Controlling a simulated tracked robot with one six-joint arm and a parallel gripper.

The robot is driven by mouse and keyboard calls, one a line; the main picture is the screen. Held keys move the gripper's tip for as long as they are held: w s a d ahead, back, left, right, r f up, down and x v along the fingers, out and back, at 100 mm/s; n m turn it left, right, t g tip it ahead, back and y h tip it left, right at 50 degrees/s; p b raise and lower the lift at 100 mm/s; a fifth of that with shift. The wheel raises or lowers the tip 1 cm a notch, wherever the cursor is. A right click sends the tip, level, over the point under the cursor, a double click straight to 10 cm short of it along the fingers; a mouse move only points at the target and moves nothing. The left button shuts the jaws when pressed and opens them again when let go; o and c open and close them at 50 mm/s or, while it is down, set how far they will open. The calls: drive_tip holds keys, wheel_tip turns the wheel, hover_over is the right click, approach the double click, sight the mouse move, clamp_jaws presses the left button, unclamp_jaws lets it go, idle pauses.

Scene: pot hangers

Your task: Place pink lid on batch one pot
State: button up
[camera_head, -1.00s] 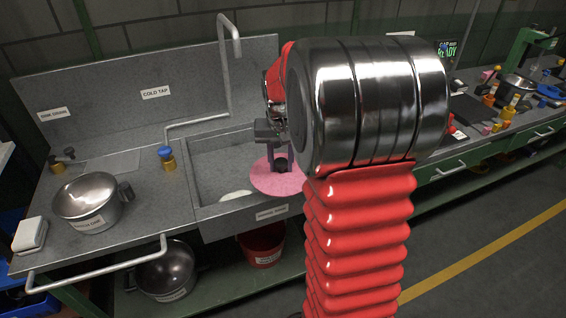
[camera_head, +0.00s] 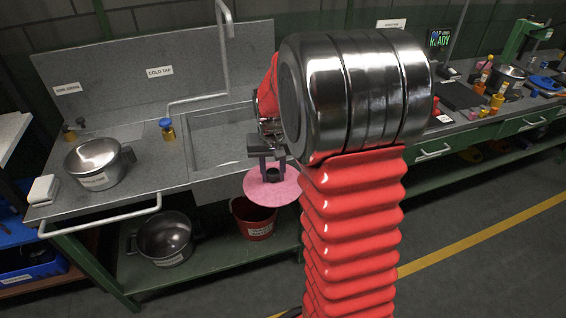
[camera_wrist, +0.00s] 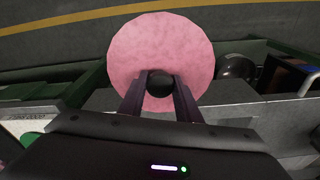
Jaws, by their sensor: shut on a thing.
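A round pink lid (camera_head: 285,189) hangs level from my gripper (camera_head: 272,172), just in front of the sink's front edge. In the wrist view, my gripper (camera_wrist: 160,88) is shut on the lid's dark knob (camera_wrist: 160,84), with the pink disc (camera_wrist: 160,45) spread beyond it. A steel pot (camera_head: 97,160) with a label stands open on the counter at left. A second steel pot (camera_head: 165,238) sits on the shelf below. A third pot (camera_head: 507,82) stands on the far right bench. I cannot tell from the small labels which is batch one.
The grey sink (camera_head: 210,140) lies behind the lid, with a bent pipe above it. A red bucket (camera_head: 254,220) is on the lower shelf beneath the lid. A blue-topped yellow tap (camera_head: 167,130) and a rail (camera_head: 110,228) are at left. Floor at right is clear.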

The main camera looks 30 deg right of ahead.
drive_tip(key=w+a+f+n, duration=0.1)
drive_tip(key=a+f+n, duration=0.4)
drive_tip(key=a+f, duration=1.1)
drive_tip(key=shift+w+a+f+n+y, duration=0.3)
drive_tip(key=shift+w+a+f+n, duration=0.1)
drive_tip(key=shift+a, duration=0.75)
drive_tip(key=shift+d, duration=0.15)
